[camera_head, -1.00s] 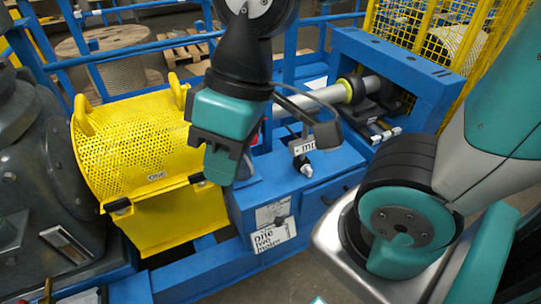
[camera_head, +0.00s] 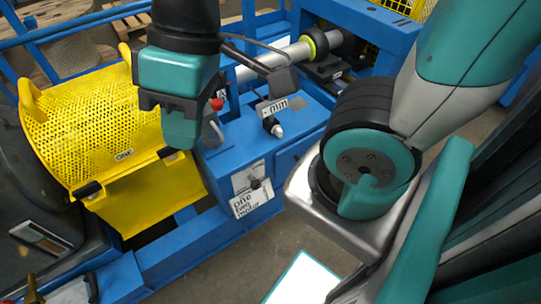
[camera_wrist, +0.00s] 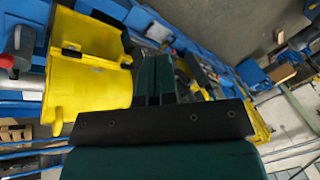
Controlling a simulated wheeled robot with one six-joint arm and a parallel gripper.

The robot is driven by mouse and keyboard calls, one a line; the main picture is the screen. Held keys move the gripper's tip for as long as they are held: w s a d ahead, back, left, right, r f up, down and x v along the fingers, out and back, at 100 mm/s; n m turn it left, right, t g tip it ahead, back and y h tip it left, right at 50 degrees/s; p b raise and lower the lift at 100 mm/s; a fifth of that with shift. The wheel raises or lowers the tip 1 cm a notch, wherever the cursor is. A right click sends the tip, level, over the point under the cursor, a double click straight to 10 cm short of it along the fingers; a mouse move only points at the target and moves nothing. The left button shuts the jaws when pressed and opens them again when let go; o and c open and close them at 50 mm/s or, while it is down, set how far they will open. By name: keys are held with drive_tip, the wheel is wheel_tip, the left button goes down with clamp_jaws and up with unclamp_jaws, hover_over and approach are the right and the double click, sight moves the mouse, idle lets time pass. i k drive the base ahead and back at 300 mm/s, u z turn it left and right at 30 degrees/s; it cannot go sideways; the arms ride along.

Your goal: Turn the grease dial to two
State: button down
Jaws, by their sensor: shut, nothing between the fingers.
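My gripper (camera_head: 180,140) is shut and empty, pointing down in front of the right end of the yellow perforated guard. In the wrist view its dark green fingers (camera_wrist: 155,78) lie together. A second pointed knob (camera_head: 277,130) stands on the frame's top beside a tag (camera_head: 272,107) that seems to read "min". I cannot tell which of these is the grease dial. My gripper is apart from both, to their left.
The yellow guard (camera_head: 85,125), labelled "ONE", stands at left. A red button (camera_head: 216,104) shows just right of my gripper. A shaft with a yellow collar (camera_head: 314,42) lies behind. Grey floor (camera_head: 225,262) is open in front of the blue frame.

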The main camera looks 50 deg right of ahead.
sight(255, 185)
drive_tip(key=z, duration=2.25)
drive_tip(key=k, duration=0.8)
drive_tip(key=u, duration=1.65)
